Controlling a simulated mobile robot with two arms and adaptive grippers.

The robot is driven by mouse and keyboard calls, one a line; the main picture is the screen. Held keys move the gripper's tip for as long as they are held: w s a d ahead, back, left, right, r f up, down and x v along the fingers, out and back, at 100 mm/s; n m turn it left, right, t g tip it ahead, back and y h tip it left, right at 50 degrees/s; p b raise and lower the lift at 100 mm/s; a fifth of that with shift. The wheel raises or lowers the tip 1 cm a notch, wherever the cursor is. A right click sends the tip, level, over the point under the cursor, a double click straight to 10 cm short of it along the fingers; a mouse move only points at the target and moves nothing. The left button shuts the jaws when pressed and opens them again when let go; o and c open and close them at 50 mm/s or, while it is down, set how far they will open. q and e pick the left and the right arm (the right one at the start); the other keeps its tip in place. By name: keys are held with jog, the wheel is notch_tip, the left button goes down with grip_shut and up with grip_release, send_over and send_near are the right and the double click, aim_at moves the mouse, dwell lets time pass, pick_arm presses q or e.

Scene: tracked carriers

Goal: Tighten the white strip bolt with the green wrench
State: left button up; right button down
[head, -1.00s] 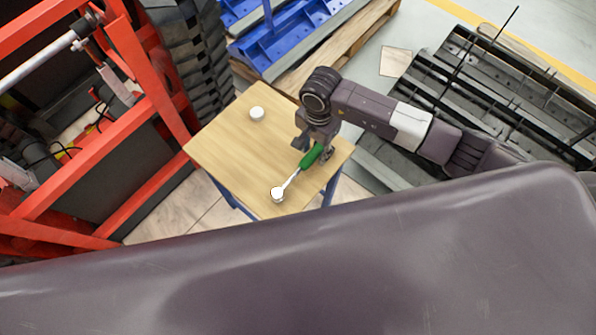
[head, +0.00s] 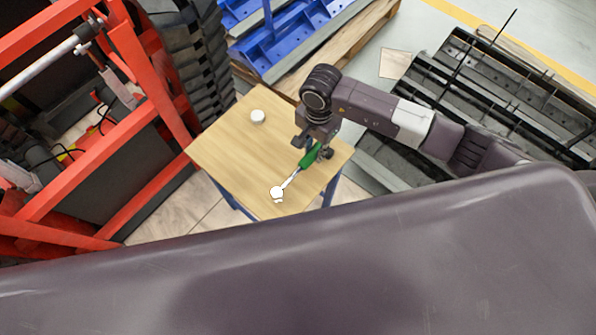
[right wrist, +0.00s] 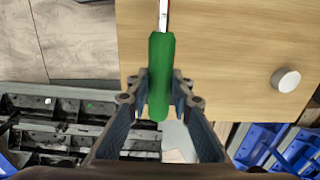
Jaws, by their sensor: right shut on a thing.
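My right gripper (head: 313,148) is shut on the green handle (head: 309,158) of the wrench, low over the wooden table. The wrench's pale shaft slants down-left to its white round head (head: 277,192) near the table's front corner. A bit of white shows just below the head; I cannot tell whether the head sits around a bolt. A white round piece (head: 257,117) stands apart near the table's far left; no strip is discernible on it. In the right wrist view, the green handle (right wrist: 160,75) lies between the fingers, the wrench head is out of frame, and the white piece (right wrist: 286,79) is at right.
The small wooden table (head: 225,145) is mostly bare. A red frame (head: 150,95) stands close on its left. Black racks (head: 500,90) lie at right, and blue parts on a pallet (head: 300,35) are behind.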

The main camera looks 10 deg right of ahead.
jog(key=shift+r+p, duration=1.2)
jog(key=shift+r, duration=1.2)
notch_tip(320, 180, up, 8)
jog(key=p, duration=0.5)
jog(key=s, duration=2)
jog(key=shift+p, duration=0.45)
